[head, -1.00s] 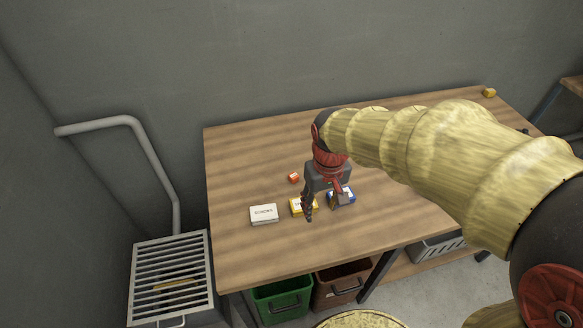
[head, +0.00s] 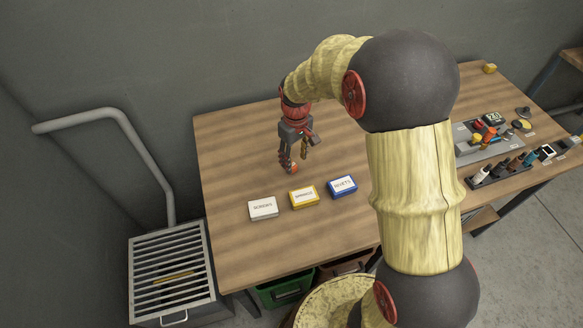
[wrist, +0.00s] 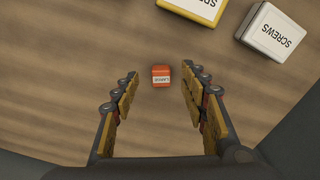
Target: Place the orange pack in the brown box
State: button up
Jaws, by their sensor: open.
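The orange pack (head: 294,169) is a small block with a white label, lying on the wooden table. In the wrist view the pack (wrist: 161,76) shows between the two fingers, with clear space on both sides. My gripper (head: 295,162) is open, pointing down at the pack and partly covering it in the head view. The fingers are not touching the pack; their exact height above the table is hard to tell. The brown box (head: 343,266) stands under the table's front edge, mostly hidden by the tabletop and my arm.
A white SCREWS box (head: 263,208), a yellow box (head: 304,197) and a blue RIVETS box (head: 342,187) lie in front of the pack. A green bin (head: 285,290) stands left of the brown box. A tool tray (head: 500,168) is at the right. The table's left part is clear.

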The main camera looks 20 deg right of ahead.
aim_at(294, 167)
notch_tip(294, 167, down, 5)
jog(key=shift+w+a+r+b, duration=0.1)
jog(key=shift+w+a+b, duration=0.05)
jog(key=shift+b, duration=0.6)
jog(key=shift+c, duration=0.7)
jog(key=c, duration=1)
jog(key=shift+r, duration=0.2)
